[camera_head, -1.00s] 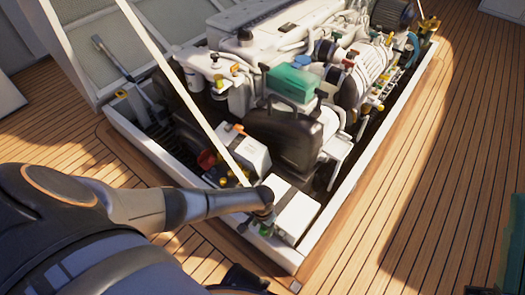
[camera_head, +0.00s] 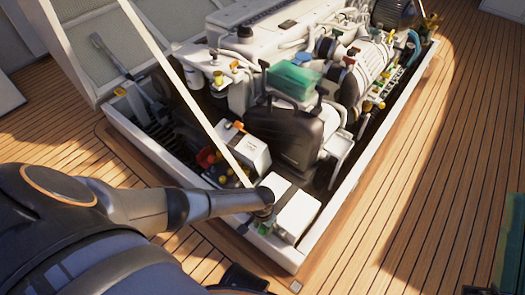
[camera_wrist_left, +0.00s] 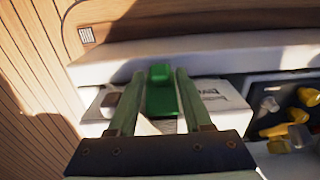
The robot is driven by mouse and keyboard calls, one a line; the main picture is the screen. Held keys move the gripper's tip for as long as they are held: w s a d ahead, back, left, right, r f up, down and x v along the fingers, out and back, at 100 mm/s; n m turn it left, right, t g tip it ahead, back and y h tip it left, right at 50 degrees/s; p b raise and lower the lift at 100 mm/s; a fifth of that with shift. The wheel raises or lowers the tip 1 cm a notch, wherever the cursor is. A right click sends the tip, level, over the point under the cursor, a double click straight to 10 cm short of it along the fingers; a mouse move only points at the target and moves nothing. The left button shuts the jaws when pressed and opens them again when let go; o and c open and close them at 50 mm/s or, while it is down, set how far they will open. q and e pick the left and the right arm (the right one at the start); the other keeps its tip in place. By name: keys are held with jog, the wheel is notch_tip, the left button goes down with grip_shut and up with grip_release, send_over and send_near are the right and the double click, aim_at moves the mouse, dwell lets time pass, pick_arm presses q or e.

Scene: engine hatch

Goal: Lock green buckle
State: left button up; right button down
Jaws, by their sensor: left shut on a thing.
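The green buckle (camera_wrist_left: 160,98) shows in the left wrist view on a white box near the pale hatch rim. A bit of green (camera_head: 264,230) also shows in the head view, just below the gripper at the near corner of the hatch. My left gripper (camera_wrist_left: 160,76) has its two green fingers on either side of the buckle, shut on it. In the head view the left gripper (camera_head: 263,213) is small and dark, and its fingers are hard to make out.
The white hatch frame (camera_head: 339,213) surrounds the engine (camera_head: 290,40). A white strut (camera_head: 180,80) slants down towards the gripper. A dark case (camera_head: 285,135) and a green box (camera_head: 293,79) stand behind. White boxes (camera_head: 297,214) sit beside the gripper. The wooden deck at right is largely clear.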

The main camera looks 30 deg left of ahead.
pick_arm(q)
grip_shut()
jog(key=shift+t+p, duration=0.3)
jog(key=shift+p, duration=0.15)
jog(key=shift+f+t+p, duration=0.25)
jog(key=shift+t+p, duration=0.25)
jog(key=shift+t, duration=0.3)
jog(key=shift+w+f+t, duration=0.25)
jog(key=shift+t, duration=0.55)
jog(key=shift+w+t, duration=0.3)
jog(key=shift+t, duration=0.4)
jog(key=shift+w, duration=0.1)
